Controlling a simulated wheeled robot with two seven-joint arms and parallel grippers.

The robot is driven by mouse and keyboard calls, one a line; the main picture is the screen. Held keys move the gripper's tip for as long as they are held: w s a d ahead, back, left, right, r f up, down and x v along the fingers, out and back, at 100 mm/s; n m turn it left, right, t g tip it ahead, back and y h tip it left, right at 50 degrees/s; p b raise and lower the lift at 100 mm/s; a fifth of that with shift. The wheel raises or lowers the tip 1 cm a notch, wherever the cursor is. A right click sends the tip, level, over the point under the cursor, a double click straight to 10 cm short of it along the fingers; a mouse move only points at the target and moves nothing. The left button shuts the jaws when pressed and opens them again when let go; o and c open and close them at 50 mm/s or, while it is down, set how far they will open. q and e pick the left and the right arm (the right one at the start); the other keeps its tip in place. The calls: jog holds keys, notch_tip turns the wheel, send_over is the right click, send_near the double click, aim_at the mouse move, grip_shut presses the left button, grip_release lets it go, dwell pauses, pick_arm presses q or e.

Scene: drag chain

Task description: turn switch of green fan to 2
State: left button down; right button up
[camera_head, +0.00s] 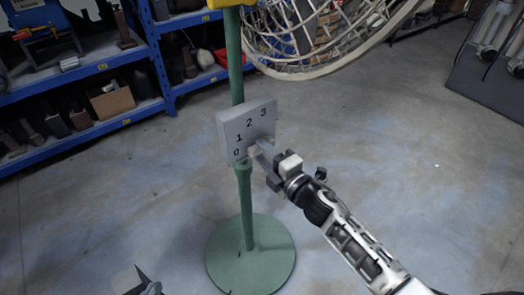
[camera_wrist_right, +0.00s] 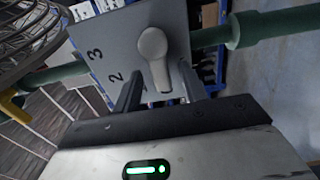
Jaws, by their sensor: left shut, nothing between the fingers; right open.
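The green fan's stand (camera_head: 243,205) rises from a round green base (camera_head: 250,258). A grey switch panel (camera_head: 246,128) on the stand carries the numbers 0, 1, 2 and 3. In the right wrist view the panel (camera_wrist_right: 118,38) shows 3 and 2, with a light grey knob (camera_wrist_right: 153,50) on its face. My right gripper (camera_head: 258,153) is open at the panel's lower part; its fingers (camera_wrist_right: 159,78) stand on either side of the knob's lower end. The knob's setting cannot be told. My left gripper (camera_head: 134,281) is shut and empty at the bottom edge, partly cut off.
The fan's wire cage (camera_head: 300,70) hangs above and right of the panel. Blue shelves (camera_head: 85,72) with boxes and parts stand at the back left. The grey floor (camera_head: 400,150) around the base is clear.

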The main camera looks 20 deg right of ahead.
jog(key=shift+w+a, duration=0.2)
jog(key=shift+w, duration=0.45)
grip_shut()
